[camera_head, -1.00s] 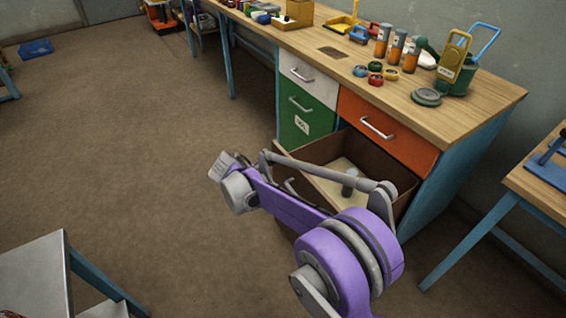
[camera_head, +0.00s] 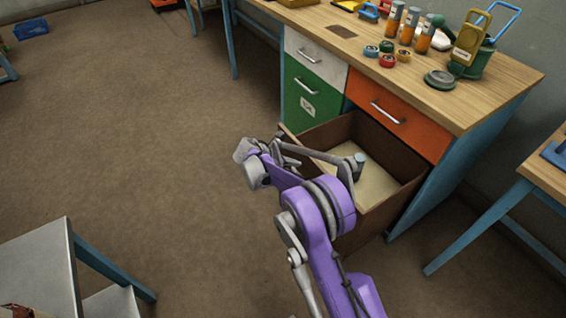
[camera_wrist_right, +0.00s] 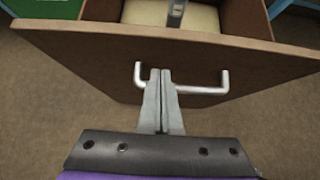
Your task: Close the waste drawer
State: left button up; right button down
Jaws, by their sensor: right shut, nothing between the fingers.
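The waste drawer (camera_head: 402,164) is a brown open-topped drawer pulled out below an orange drawer in the workbench. Its pale inner floor and a small upright grey-green cylinder (camera_head: 360,162) inside show. In the right wrist view the brown front panel (camera_wrist_right: 85,60) bears a silver handle (camera_wrist_right: 205,90). My right gripper (camera_wrist_right: 160,74) is shut and empty, its fingertips in front of the panel, overlapping the handle bar near its left post. Whether they touch is unclear. In the head view my purple right arm covers part of the drawer front. My left gripper is out of view.
The orange drawer (camera_head: 398,118), a green drawer (camera_head: 313,95) and a white drawer (camera_head: 315,55) are shut. Jars, small round tins and a green pot (camera_head: 474,60) stand on the wooden benchtop. A grey table (camera_head: 38,265) stands at lower left. The brown floor between is clear.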

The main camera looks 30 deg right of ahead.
aim_at(307, 160)
jog(key=shift+w+d+r, duration=0.1)
jog(key=shift+d, duration=1.45)
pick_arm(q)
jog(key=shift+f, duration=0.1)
pick_arm(e)
jog(key=shift+d, duration=0.1)
